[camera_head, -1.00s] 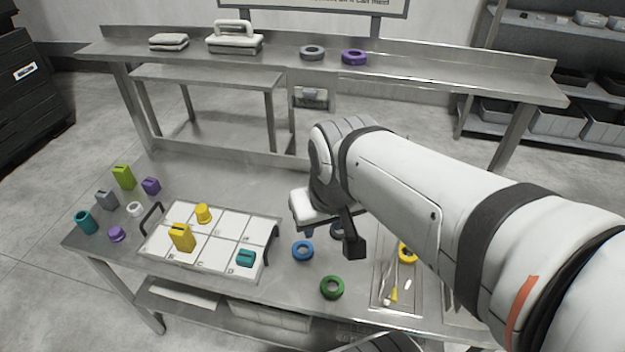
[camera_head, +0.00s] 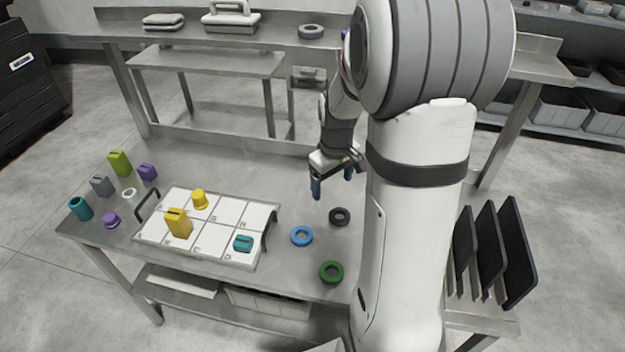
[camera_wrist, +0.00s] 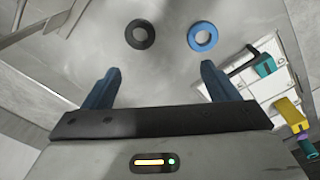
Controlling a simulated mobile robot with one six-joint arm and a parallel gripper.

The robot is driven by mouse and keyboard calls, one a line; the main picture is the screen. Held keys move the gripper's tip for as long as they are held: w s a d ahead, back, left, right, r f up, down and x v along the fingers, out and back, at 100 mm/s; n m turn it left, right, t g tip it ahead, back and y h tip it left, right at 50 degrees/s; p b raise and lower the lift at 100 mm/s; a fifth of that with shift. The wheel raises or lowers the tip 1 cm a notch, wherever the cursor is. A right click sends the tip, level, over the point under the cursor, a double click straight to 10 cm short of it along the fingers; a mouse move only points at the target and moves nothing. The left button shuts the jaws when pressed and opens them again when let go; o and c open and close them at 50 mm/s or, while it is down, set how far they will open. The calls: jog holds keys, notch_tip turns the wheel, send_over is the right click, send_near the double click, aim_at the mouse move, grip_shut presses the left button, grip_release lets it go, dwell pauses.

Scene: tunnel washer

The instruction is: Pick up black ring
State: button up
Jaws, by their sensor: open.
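The black ring (camera_head: 340,216) lies flat on the steel table, behind and to the right of a blue ring (camera_head: 301,236). My gripper (camera_head: 333,190) is open and empty, above the table and a little behind the black ring. In the wrist view, the black ring (camera_wrist: 140,34) lies beyond the left fingertip and the blue ring (camera_wrist: 202,36) beyond the right one. The gap between my blue fingers (camera_wrist: 160,80) holds nothing.
A green ring (camera_head: 331,272) lies near the table's front edge. A white lettered tray (camera_head: 205,250) with yellow and teal pieces is at the left. Several coloured pieces stand farther left. Black upright plates (camera_head: 490,250) stand at the right. The table behind the tray is clear.

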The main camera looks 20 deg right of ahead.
jog(key=n, duration=0.1)
send_near(339, 218)
jog(key=shift+g, duration=0.4)
jog(key=shift+w+d+f+p, duration=0.1)
jog(key=shift+w+f+p, duration=0.1)
jog(key=shift+f, duration=1.5)
jog(key=shift+w+d+f+p, duration=0.15)
jog(key=shift+w+f, duration=0.1)
jog(key=shift+f, duration=1.45)
jog(key=shift+a, duration=0.1)
jog(key=shift+c, duration=0.5)
jog(key=c, duration=1)
jog(key=shift+r, duration=0.1)
notch_tip(339, 218, up, 10)
jog(key=shift+f+b, duration=0.1)
jog(key=shift+b, duration=0.45)
